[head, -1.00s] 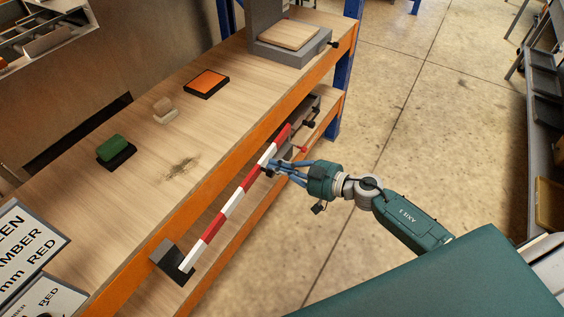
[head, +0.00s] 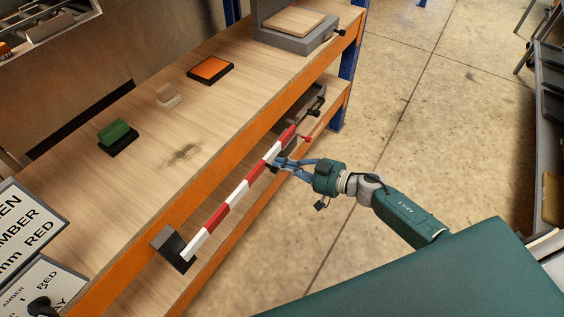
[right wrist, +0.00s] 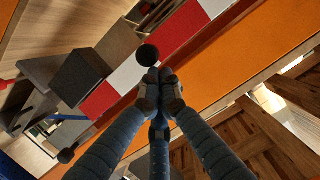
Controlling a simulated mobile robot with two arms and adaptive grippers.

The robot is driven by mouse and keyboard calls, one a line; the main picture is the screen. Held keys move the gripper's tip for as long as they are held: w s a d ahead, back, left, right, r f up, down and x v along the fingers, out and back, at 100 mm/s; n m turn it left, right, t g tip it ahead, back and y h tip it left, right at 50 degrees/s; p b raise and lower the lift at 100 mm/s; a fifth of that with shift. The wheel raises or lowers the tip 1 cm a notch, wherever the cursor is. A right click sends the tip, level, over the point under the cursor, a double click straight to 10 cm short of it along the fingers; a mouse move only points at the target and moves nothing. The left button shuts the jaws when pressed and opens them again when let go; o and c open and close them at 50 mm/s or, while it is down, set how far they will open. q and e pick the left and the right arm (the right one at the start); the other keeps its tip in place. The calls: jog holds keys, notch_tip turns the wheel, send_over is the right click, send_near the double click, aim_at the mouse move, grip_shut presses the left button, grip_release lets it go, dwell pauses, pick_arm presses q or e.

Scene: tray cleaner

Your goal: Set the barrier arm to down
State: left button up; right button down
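The red-and-white striped barrier arm (head: 232,195) runs slantwise along the front of the shelf. Its near white end lies at a dark grey bracket (head: 172,247); I cannot tell whether they touch. Its far end is by a grey box-like part (head: 313,100) below the tabletop. My left gripper is not visible.
The wooden tabletop (head: 150,180) with an orange front edge carries a green block (head: 114,133), an orange pad (head: 210,69) and a grey device (head: 300,32). Signs (head: 25,235) stand at the lower left. The concrete floor (head: 430,110) at right is open.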

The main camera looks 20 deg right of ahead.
jog(key=shift+s+f, duration=0.2)
jog(key=shift+f, duration=0.05)
notch_tip(320, 180, up, 5)
jog(key=p, duration=0.5)
jog(key=b+v, duration=0.1)
jog(key=v, duration=0.8)
jog(key=shift+d, duration=0.6)
jog(key=s+d+f+m+g+h, duration=0.1)
jog(key=s+d+f+h, duration=0.2)
jog(key=f, duration=0.6)
jog(key=s+d+f+m+h, duration=0.2)
jog(key=s+d+f+h, duration=0.15)
jog(key=f, duration=0.55)
jog(key=s+d+f+m+g+h, duration=0.1)
jog(key=s+d+f+h, duration=0.2)
jog(key=f, duration=0.7)
jog(key=s+a+f+g, duration=0.3)
jog(key=s+a+f, duration=0.1)
jog(key=s, duration=0.7)
jog(key=s+a+f+g, duration=0.2)
jog(key=s+a+f, duration=0.2)
jog(key=s+f, duration=0.3)
jog(key=s+a+f+n+g, duration=0.1)
jog(key=s+a+f+g, duration=0.2)
jog(key=s, duration=1.2)
notch_tip(320, 180, down, 3)
jog(key=shift+a+f+g+h, duration=0.2)
jog(key=shift+a+g+h, duration=0.15)
jog(key=shift+a, duration=0.35)
